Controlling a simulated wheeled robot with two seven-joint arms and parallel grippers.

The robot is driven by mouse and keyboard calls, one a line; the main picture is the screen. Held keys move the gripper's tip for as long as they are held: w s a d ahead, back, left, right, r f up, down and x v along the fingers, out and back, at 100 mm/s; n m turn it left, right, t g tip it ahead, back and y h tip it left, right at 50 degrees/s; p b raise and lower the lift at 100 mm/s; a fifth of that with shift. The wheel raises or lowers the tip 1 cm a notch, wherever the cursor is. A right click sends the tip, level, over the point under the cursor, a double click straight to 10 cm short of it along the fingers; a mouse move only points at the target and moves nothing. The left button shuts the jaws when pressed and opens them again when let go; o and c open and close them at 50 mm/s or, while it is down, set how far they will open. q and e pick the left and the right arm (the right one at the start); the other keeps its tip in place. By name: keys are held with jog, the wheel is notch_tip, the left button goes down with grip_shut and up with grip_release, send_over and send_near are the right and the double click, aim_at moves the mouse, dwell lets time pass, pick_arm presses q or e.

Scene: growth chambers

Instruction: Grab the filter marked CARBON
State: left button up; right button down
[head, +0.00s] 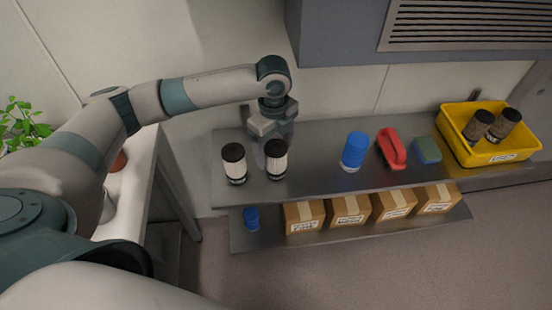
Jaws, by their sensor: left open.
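Two upright filters with black caps and pleated pale sides stand on the left part of the metal shelf: a left filter (234,164) and a right filter (276,160). Any marking on them is too small to read. My left gripper (266,134) is open, pointing down just above and behind the two filters. I cannot tell whether it touches the right filter. My right gripper is not in view.
On the upper shelf (315,178) stand a blue cylinder (353,151), a red handled object (391,148) and a blue-green block (427,150). Below are several cardboard boxes (304,216) and a small blue object (251,217). A grey vented unit (340,35) overhangs. A white table (132,190) stands left.

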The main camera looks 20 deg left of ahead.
pick_arm(q)
notch_tip(320, 180, down, 3)
jog(key=shift+w+d+f+p, duration=0.1)
jog(key=shift+p, duration=0.4)
jog(key=shift+f, duration=0.4)
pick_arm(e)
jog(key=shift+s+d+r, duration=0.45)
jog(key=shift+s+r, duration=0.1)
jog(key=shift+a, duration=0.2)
pick_arm(q)
jog(key=c, duration=1.2)
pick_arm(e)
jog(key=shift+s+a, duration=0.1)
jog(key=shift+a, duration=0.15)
